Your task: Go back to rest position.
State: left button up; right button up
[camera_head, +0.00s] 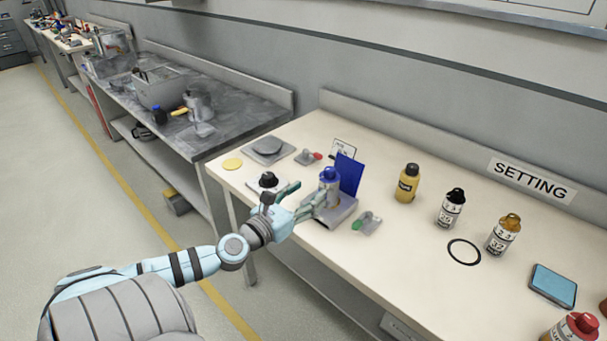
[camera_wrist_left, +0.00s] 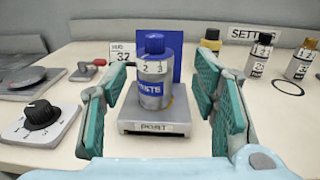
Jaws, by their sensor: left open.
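My left arm comes in from the left, and its gripper (camera_head: 300,196) is over the front edge of the cream table (camera_head: 258,200). Its teal-padded fingers are open in the left wrist view (camera_wrist_left: 163,105). A blue-capped grey bottle with a blue label (camera_wrist_left: 152,88) stands upright on a grey stand marked "PORT" (camera_wrist_left: 158,127), with a blue panel behind it. The bottle (camera_head: 329,180) is just ahead of the fingers, and nothing shows between the pads holding it. My right gripper is not in view.
A dial box (camera_wrist_left: 40,120) sits left of the stand, and a green-handled clamp (camera_head: 367,223) right of it. Yellow (camera_head: 407,183), black-capped (camera_head: 451,208) and gold-capped (camera_head: 503,234) bottles stand farther right. A black ring (camera_head: 464,240) lies flat near them. Open floor lies left.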

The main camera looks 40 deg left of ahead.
pick_arm(q)
jog(key=shift+s+d+r, duration=0.1)
jog(key=shift+s+d, duration=0.05)
jog(key=shift+s, duration=0.45)
